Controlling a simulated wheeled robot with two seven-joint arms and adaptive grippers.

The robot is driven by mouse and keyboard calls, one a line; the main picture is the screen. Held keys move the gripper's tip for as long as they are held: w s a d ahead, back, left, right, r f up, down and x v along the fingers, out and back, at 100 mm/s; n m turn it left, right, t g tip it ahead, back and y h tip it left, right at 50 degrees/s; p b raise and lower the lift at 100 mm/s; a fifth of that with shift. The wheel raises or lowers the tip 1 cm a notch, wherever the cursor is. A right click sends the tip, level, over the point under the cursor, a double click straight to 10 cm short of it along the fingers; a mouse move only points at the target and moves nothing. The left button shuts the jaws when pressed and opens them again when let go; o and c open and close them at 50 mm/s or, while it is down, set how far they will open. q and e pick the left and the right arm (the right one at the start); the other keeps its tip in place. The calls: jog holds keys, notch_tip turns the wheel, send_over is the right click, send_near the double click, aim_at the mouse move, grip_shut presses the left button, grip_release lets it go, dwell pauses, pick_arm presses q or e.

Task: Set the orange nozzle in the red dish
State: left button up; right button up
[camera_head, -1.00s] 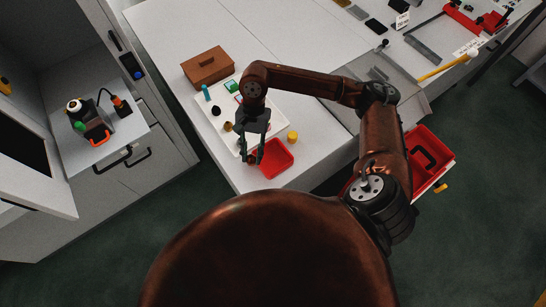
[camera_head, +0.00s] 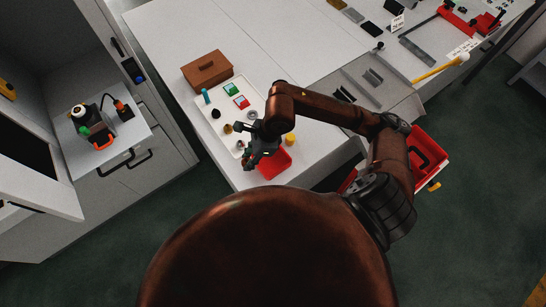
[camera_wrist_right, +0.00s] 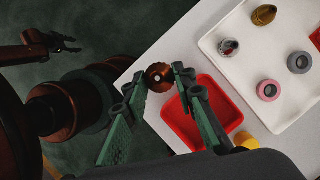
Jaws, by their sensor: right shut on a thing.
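The orange nozzle, a copper-brown ring with a pale centre (camera_wrist_right: 159,77), sits between the fingertips of my right gripper (camera_wrist_right: 157,80) in the wrist view. In the head view my right gripper (camera_head: 250,160) is at the left side of the red dish (camera_head: 275,166), and the nozzle there is too small to make out. The red dish (camera_wrist_right: 205,84) also shows in the wrist view, partly behind a finger. The nozzle appears beside the dish's corner, not inside it; its height is unclear. My left gripper (camera_wrist_right: 74,44) shows small in the wrist view, its jaw state unclear.
A white tray (camera_wrist_right: 284,119) with several small parts lies beside the dish. A yellow cylinder (camera_head: 291,139) stands close to the dish. A brown box (camera_head: 207,68) is behind the tray. The table edge is close to the dish.

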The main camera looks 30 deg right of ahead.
jog(key=d+f, duration=0.2)
jog(key=d, duration=0.1)
jog(key=d+f+p, duration=0.1)
jog(key=d+f, duration=0.1)
jog(key=d, duration=0.1)
jog(key=d+f+p, duration=0.1)
jog(key=d+f, duration=0.2)
jog(key=shift+w+d, duration=0.15)
jog(key=shift+w, duration=0.25)
jog(key=shift+d+f, duration=0.2)
jog(key=shift+f, duration=0.1)
jog(key=f, duration=0.1)
jog(key=f+p, duration=0.1)
jog(key=f, duration=0.1)
jog(key=shift+d, duration=0.25)
jog(key=shift+f, duration=0.3)
